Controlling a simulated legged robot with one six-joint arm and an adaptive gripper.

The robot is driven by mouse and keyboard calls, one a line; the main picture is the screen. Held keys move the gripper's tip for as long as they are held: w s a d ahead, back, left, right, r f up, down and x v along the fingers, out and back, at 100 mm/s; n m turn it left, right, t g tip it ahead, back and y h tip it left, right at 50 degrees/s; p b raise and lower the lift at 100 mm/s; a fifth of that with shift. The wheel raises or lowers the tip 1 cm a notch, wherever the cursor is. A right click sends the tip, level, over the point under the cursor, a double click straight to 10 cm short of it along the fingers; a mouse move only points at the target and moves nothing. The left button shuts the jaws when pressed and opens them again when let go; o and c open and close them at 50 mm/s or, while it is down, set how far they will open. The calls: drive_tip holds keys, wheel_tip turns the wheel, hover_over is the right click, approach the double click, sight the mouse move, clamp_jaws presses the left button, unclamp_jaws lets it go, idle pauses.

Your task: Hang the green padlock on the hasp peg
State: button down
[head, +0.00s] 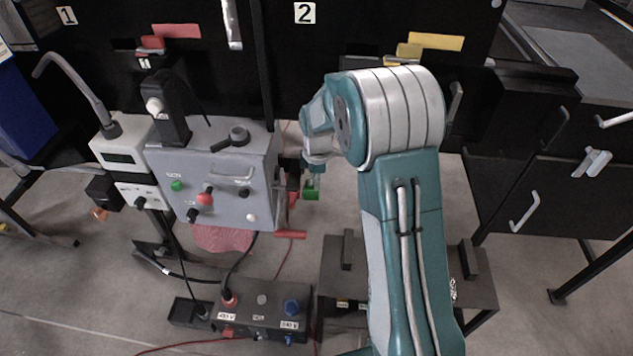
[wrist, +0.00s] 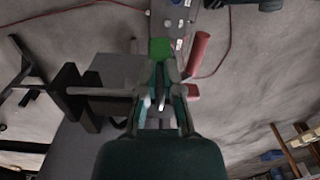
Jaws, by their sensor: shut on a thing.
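The green padlock (head: 311,194) hangs in the air just right of the grey control box (head: 230,205) in the head view. In the wrist view the padlock (wrist: 159,48) is a green block at the fingertips. My gripper (wrist: 160,68) is shut on it; in the head view the gripper (head: 313,181) is partly hidden by my own arm. The padlock's shackle is not clear in either view. I cannot make out the hasp peg with certainty; the box's right side is dark and partly hidden. I cannot tell whether the padlock touches anything there.
A red handle (head: 290,234) sticks out just below the padlock; it also shows close beside it in the wrist view (wrist: 199,54). A black power box (head: 262,315) with cables stands below. A dark table (head: 338,270) stands beneath my arm. Dark cabinets (head: 530,205) are at right.

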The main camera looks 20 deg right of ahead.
idle(0.4)
drive_tip(key=c, duration=0.7)
unclamp_jaws()
drive_tip(key=s+r+m+t, duration=0.1)
drive_tip(key=s+r+m, duration=0.15)
drive_tip(key=r, duration=0.65)
drive_tip(key=s+r+m, duration=0.1)
drive_tip(key=s+r, duration=0.2)
drive_tip(key=r, duration=0.6)
drive_tip(key=s+r+m+t, duration=0.1)
drive_tip(key=s+m, duration=0.2)
drive_tip(key=s, duration=0.4)
drive_tip(key=s+a+r+m+t, duration=0.1)
drive_tip(key=s+m, duration=0.3)
drive_tip(key=s, duration=0.4)
drive_tip(key=s+a+r+m+t, duration=0.1)
drive_tip(key=s+m, duration=0.3)
drive_tip(key=s, duration=0.4)
drive_tip(key=shift+s+r+m+t, duration=0.25)
drive_tip(key=shift+r+t, duration=0.15)
drive_tip(key=shift+t, duration=0.5)
drive_tip(key=shift+w, duration=0.1)
